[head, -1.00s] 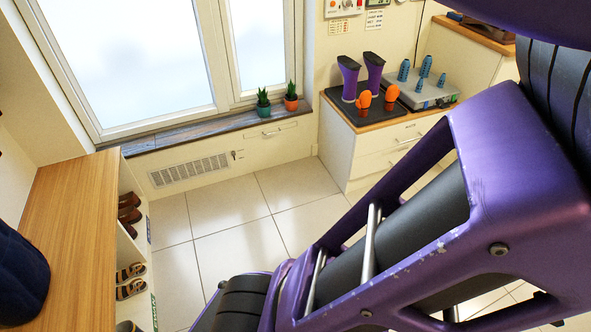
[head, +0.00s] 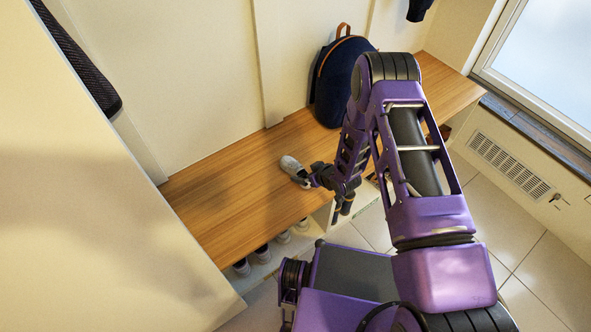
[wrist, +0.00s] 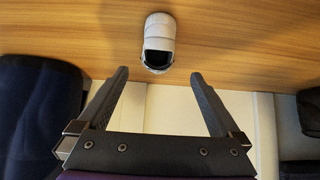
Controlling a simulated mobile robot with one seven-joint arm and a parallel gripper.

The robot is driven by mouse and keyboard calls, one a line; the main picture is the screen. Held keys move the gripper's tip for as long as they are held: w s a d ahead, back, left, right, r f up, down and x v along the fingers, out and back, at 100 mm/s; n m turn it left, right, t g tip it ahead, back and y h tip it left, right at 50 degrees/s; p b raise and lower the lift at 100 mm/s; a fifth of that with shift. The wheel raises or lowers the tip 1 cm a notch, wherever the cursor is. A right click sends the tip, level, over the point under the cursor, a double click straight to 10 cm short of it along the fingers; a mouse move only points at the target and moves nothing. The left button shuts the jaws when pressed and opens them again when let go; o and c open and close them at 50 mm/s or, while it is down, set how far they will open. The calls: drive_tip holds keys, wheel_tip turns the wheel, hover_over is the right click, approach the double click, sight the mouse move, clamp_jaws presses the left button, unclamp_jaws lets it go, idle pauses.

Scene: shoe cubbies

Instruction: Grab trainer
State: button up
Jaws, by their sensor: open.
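The trainer lies a short way ahead, apart from the fingers. In the head view my gripper (head: 314,178) is small beside the trainer, and its fingertips are hard to make out.
A dark blue backpack (head: 338,82) stands further right on the bench. Several shoes (head: 262,253) sit in the cubbies below. A tall pale panel (head: 90,190) rises at the left. The bench around the trainer is clear. Tiled floor (head: 500,225) lies to the right.

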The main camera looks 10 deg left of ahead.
sight(301, 170)
drive_tip(key=b+x, duration=0.1)
drive_tip(key=x, duration=0.6)
drive_tip(key=shift+w+a+f, duration=0.1)
drive_tip(key=shift+w+a, duration=0.05)
drive_tip(key=shift+w, duration=0.2)
drive_tip(key=c, duration=1.5)
drive_tip(key=shift+o, duration=0.2)
